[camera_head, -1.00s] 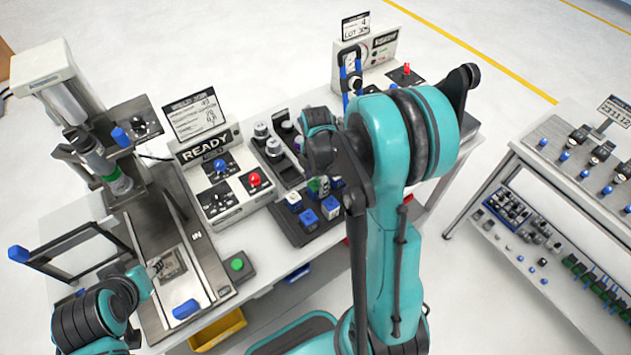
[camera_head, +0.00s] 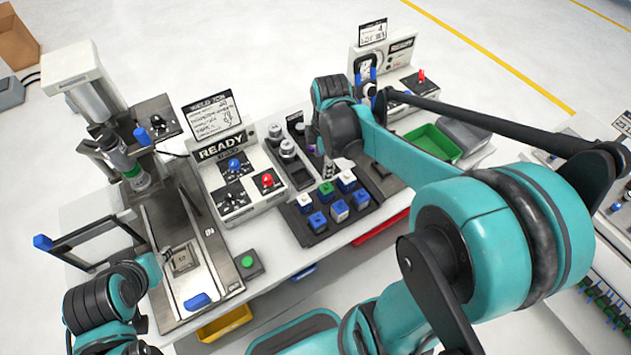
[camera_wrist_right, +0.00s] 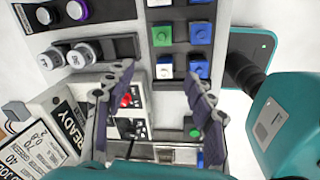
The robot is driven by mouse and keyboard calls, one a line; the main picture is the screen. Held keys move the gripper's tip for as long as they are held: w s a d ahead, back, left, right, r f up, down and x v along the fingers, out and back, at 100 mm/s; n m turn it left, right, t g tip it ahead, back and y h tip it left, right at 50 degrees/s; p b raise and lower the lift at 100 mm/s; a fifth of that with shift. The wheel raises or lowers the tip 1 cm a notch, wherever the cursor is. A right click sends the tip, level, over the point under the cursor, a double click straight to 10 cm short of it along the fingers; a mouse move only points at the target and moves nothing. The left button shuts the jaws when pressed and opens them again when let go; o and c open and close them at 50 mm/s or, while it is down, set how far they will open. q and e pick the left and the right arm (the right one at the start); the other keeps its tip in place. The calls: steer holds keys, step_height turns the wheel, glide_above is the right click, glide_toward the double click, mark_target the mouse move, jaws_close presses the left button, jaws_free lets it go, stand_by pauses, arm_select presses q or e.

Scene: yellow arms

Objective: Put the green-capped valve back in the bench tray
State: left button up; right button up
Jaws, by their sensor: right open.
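The green-capped valve (camera_head: 326,188) stands in the dark bench tray (camera_head: 303,232), between two white-capped pieces in the back row. The wrist view shows the green cap (camera_wrist_right: 162,35) in its slot, clear of the fingers. My right gripper (camera_head: 329,168) is near the back edge of the tray, partly hidden by its own wrist. In the wrist view the right gripper (camera_wrist_right: 160,72) is open, with nothing held between its fingers; a white cap (camera_wrist_right: 164,70) shows between the tips. My left arm is at lower left; its gripper cannot be made out.
Left of the tray are the READY box (camera_head: 222,150), a green button (camera_head: 247,262) and a press fixture (camera_head: 183,258). A green bin (camera_head: 432,145) stands at right. My right forearm spans the right side.

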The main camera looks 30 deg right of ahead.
steer(key=s+a+r+m+t, duration=0.4)
steer(key=s+a+m, duration=0.4)
steer(key=m, duration=0.7)
steer(key=shift+s+a+r+t, duration=0.15)
steer(key=shift+s+a+t, duration=0.1)
steer(key=shift+s+t, duration=0.6)
